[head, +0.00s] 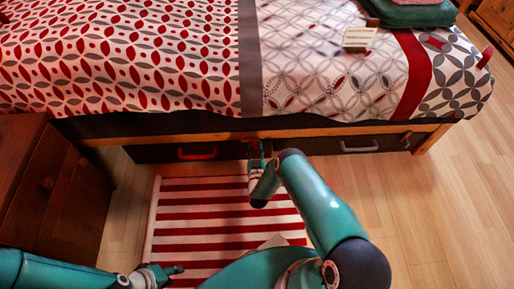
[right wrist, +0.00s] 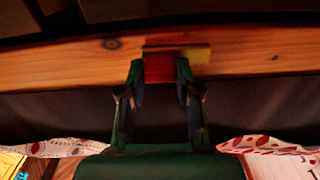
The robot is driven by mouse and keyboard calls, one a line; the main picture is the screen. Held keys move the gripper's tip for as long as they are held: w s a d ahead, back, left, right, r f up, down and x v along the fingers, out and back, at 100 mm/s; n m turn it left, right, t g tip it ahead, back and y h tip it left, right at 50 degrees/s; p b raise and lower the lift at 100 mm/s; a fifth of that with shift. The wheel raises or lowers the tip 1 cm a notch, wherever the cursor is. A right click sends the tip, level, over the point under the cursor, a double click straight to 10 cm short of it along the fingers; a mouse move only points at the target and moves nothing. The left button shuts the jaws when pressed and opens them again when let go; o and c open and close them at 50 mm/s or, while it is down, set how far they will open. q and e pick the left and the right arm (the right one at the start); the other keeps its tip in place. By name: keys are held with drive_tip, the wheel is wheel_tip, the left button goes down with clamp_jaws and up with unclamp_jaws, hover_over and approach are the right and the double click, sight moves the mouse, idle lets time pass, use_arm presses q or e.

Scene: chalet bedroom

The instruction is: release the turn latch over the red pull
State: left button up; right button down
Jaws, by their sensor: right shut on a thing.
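The red pull (head: 197,154) is on the dark drawer front under the bed, left of my right gripper. My right gripper (head: 256,151) reaches the wooden bed rail, to the right of that pull. In the right wrist view its fingers (right wrist: 160,75) are shut on the red knob of the turn latch (right wrist: 159,69). The latch's yellowish bar (right wrist: 200,53) lies lengthwise along the rail in that view. The gripper hides the latch in the head view. My left gripper (head: 166,273) is low at the left, over the striped rug, away from the drawers; its opening is unclear.
A second drawer with a grey pull (head: 358,149) is to the right under the bed. A red-and-white striped rug (head: 190,200) lies in front. A wooden cabinet (head: 45,195) stands at the left. Bare floor (head: 450,200) is free at the right.

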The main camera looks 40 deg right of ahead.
drive_tip(key=shift+d+r+n, duration=0.1)
drive_tip(key=shift+n, duration=0.2)
drive_tip(key=c, duration=0.8)
unclamp_jaws()
drive_tip(key=shift+s, duration=0.2)
drive_tip(key=v, duration=0.7)
drive_tip(key=shift+a, duration=0.2)
